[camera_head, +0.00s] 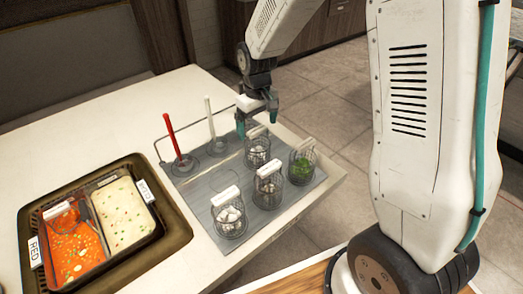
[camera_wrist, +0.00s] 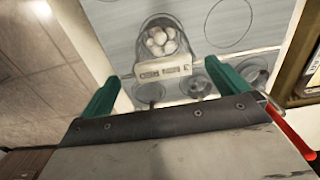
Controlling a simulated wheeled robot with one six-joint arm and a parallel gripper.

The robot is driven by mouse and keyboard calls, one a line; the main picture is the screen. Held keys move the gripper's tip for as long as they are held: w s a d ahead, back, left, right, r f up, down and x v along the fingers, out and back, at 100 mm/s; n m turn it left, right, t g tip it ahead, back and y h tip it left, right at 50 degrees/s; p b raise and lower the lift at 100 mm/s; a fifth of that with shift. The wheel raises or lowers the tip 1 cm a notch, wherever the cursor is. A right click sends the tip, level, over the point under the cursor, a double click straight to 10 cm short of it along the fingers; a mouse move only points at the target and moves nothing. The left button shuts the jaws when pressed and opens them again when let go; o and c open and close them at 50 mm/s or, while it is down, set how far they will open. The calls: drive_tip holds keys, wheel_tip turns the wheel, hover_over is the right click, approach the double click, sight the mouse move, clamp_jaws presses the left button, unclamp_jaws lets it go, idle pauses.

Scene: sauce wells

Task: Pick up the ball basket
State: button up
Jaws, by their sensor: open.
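A wire basket (camera_wrist: 160,40) of round white balls shows at the top of the wrist view, with its pale handle (camera_wrist: 162,71) toward me. In the head view, several wire baskets with white handles stand on a grey tray (camera_head: 205,187). The one closest to my gripper (camera_head: 257,149) holds white pieces, as do the middle basket (camera_head: 268,187) and the front-left basket (camera_head: 229,218). The right basket (camera_head: 301,167) holds green pieces. My gripper (camera_head: 256,122) is open and empty above the back basket. Its fingers (camera_wrist: 168,84) lie either side of the handle in the wrist view, apart from it.
A red-handled ladle (camera_head: 173,140) and a white-handled ladle (camera_head: 210,120) stand upright at the tray's back left. A dark container (camera_head: 165,208) holding red and white sauces is at the left. Bare white counter (camera_head: 95,128) lies behind it.

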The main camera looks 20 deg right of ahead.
sight(257, 142)
drive_tip(key=f, duration=0.5)
drive_tip(key=shift+a+f, duration=0.15)
drive_tip(key=shift+a, duration=0.05)
drive_tip(key=c, duration=1.1)
wheel_tip(257, 142, up, 18)
drive_tip(key=shift+r, duration=0.1)
